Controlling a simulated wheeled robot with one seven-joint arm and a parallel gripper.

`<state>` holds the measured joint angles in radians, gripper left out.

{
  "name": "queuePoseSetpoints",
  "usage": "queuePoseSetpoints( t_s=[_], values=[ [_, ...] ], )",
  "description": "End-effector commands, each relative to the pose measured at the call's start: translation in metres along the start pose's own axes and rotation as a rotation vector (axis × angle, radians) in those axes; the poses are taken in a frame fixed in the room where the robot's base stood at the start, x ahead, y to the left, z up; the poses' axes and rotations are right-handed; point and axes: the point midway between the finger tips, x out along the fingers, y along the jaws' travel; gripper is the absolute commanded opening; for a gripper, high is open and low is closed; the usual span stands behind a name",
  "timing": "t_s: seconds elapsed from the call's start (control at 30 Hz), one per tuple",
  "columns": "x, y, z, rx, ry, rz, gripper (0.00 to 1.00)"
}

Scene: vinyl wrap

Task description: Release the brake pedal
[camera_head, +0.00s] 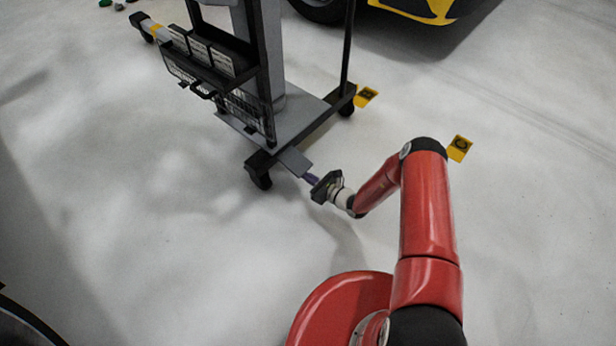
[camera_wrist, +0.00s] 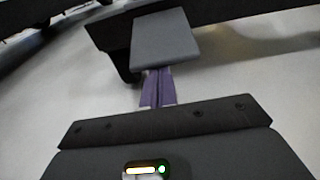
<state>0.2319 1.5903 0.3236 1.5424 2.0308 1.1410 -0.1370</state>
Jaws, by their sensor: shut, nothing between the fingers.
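The brake pedal (camera_head: 294,161) is a flat grey plate at the near lower edge of the wheeled cart. In the wrist view the pedal (camera_wrist: 163,40) fills the upper middle, sticking out from a dark bar of the cart frame. My gripper (camera_head: 311,178) is at the pedal's outer edge, with purple fingers. In the wrist view my gripper's fingers (camera_wrist: 158,86) are shut together with nothing between them. Their tips reach the pedal's near edge; whether they touch it or are just under it I cannot tell.
The cart (camera_head: 310,120) stands on castors, with a wire basket (camera_head: 225,100) on its side. Yellow floor markers (camera_head: 366,96) and (camera_head: 460,148) lie to the right. A yellow and black vehicle (camera_head: 420,10) is at the top.

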Motion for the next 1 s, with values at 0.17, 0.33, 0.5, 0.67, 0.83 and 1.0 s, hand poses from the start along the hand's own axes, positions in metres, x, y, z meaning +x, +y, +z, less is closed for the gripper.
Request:
queuePoseSetpoints(
  t_s=[0.17, 0.33, 0.5, 0.67, 0.83, 1.0],
  values=[
    [-0.002, 0.000, 0.009, 0.000, 0.039, 0.000, 0.00],
    [-0.006, -0.001, 0.022, 0.000, 0.110, -0.001, 0.00],
    [-0.009, -0.001, 0.038, -0.002, 0.222, 0.000, 0.00],
    [-0.011, 0.000, 0.048, -0.001, 0.329, 0.001, 0.00],
    [-0.012, 0.000, 0.054, 0.001, 0.365, -0.001, 0.00],
    [-0.012, 0.000, 0.060, 0.001, 0.364, -0.001, 0.00]
  ],
)
